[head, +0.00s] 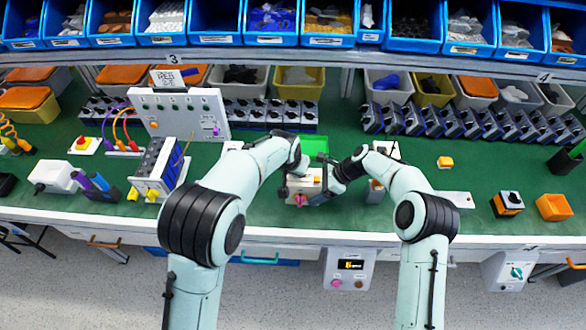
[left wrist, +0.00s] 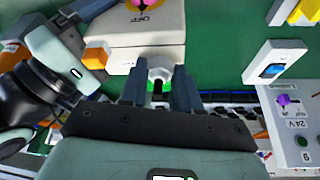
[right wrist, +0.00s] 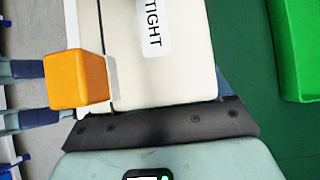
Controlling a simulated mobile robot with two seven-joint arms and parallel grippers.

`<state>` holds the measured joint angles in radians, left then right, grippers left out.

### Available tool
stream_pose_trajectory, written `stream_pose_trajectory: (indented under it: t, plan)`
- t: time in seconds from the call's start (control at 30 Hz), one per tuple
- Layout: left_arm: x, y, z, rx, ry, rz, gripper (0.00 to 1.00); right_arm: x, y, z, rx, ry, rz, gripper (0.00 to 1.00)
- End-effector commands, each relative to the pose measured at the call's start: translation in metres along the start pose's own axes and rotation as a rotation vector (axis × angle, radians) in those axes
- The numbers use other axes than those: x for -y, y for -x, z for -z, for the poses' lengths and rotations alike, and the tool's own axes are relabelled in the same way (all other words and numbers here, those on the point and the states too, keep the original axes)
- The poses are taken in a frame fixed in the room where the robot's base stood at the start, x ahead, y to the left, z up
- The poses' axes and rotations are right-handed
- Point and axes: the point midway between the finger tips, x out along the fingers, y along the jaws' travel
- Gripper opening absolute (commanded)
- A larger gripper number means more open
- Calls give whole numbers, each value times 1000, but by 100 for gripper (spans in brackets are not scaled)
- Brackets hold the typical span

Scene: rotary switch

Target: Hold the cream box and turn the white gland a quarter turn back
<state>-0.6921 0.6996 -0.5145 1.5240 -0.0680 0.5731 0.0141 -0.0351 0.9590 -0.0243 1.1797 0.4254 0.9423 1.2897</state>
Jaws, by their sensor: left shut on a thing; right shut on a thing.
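The cream box (head: 304,186) stands near the front of the green bench between my two grippers. It carries a pink dial, marked OFF in the left wrist view, and an orange block (right wrist: 75,78). A label reading TIGHT shows in the right wrist view. My right gripper (head: 338,180) is shut on the box (right wrist: 160,85), which fills the space between its fingers. My left gripper (left wrist: 158,90) is shut on the white gland (left wrist: 157,72) at the box's side. The gland is partly hidden by the fingers, and its angle cannot be told.
A bright green tray (head: 314,146) lies behind the box. A white panel (head: 180,113) stands behind to the left. Rows of bins line the back.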

Motion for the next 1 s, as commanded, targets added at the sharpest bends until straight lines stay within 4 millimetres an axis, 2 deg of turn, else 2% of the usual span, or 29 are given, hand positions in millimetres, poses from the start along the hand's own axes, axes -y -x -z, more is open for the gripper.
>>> stream_pose_trajectory:
  t: [0.5, 1.0]
  plan:
    - [-4, -1, 0, 2, 253, 105, 1, 0, 0, 0, 1, -1, 0, 47]
    - [-4, -1, 0, 2, 279, 115, 1, 0, 0, 0, 1, -2, 1, 47]
